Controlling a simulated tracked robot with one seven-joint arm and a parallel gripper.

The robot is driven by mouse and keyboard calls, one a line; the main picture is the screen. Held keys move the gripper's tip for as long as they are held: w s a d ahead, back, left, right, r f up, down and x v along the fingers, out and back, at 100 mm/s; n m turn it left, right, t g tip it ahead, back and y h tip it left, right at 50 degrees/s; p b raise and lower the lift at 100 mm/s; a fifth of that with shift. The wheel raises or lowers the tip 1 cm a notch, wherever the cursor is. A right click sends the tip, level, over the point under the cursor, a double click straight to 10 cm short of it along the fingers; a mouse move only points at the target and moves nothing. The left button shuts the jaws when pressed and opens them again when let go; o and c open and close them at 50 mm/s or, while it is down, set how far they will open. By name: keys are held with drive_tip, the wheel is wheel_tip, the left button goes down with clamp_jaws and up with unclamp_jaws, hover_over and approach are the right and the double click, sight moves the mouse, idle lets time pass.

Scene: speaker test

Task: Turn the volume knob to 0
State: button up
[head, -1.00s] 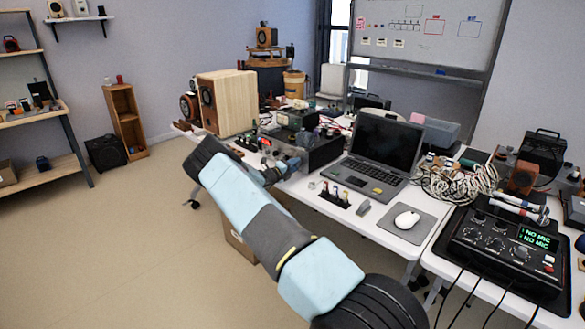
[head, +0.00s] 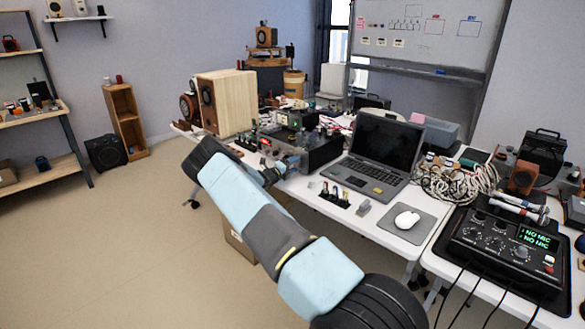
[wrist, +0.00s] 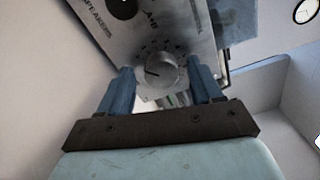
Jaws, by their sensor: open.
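In the wrist view a silver round knob (wrist: 165,74) sits on a metal front panel (wrist: 185,32) with scale marks around it. A line on the knob points to the left in the picture. I cannot read a volume label. My gripper (wrist: 162,70) is open, with one blue finger on each side of the knob; I cannot tell whether either finger touches it. In the head view the dark-topped amplifier (head: 322,152) stands on the white table, and my gripper (head: 276,173) is at its front, where the knob is hidden.
On the panel, a dark knob (wrist: 123,8) sits near "SPEAKERS" and "A+B" lettering. A laptop (head: 378,155) stands right of the amplifier, with a mouse (head: 406,219) nearby. A wooden speaker (head: 228,103) stands behind to the left. The floor (head: 120,240) at left is clear.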

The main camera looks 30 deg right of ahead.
drive_tip(key=v, duration=1.3)
drive_tip(key=shift+a, duration=0.3)
drive_tip(key=shift+s, duration=0.1)
